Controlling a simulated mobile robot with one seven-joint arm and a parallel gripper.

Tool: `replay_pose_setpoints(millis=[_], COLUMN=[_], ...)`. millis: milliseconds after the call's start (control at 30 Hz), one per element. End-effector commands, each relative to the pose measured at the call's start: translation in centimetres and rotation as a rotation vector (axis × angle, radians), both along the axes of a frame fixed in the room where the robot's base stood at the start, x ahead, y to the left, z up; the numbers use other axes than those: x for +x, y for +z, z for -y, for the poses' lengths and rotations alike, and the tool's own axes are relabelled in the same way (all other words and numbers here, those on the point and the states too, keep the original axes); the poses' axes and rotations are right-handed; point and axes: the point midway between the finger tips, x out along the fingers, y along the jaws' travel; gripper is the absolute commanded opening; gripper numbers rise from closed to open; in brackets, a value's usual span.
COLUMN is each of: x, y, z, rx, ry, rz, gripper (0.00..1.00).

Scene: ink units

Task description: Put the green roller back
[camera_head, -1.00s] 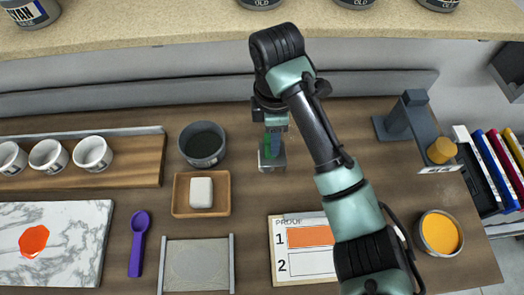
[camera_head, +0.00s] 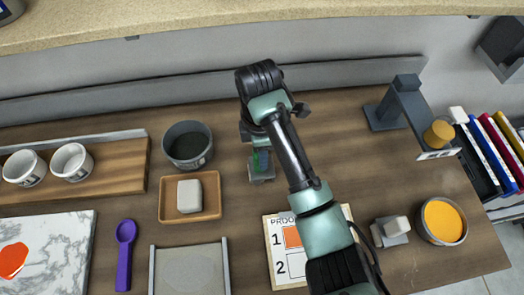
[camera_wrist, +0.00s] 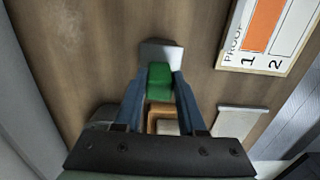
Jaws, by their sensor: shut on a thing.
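My gripper (camera_wrist: 159,88) is shut on a green piece, the green roller (camera_wrist: 160,78), seen end-on between the two blue fingers in the wrist view. In the head view the green (camera_head: 256,160) shows only partly between the fingers. A small grey metal stand (camera_head: 262,177) is right below the fingers on the wooden table; its pale top (camera_wrist: 160,52) shows just beyond the green piece in the wrist view. I cannot tell whether the roller touches the stand or sits in it. The roller's lower part is hidden.
A dark grey pot (camera_head: 187,145) and a wooden tray (camera_head: 164,206) with a white block stand to the left. A proof card (camera_head: 283,240) lies in front. A grey stand with a white block (camera_head: 395,227), a yellow ink pot (camera_head: 443,222) and a tall grey bracket (camera_head: 403,100) are at the right.

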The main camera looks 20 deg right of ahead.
Motion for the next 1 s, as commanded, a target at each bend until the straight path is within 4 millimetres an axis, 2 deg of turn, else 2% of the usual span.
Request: replay_pose_setpoints(millis=[633,667,700,800,1000], x=[-0.1,-0.2,-0.2,-0.2,-0.1], y=[-1.5,-1.6,-1.6,-1.6,-1.3], z=[-0.1,-0.1,-0.1,-0.1,0.0], rx=[0.0,0.001,0.001,0.001,0.001], ry=[0.0,0.0,0.0,0.001,0.0], rz=[-0.004,-0.006,-0.008,-0.006,-0.002], gripper=[0.0,0.45,0.53,0.69,0.69])
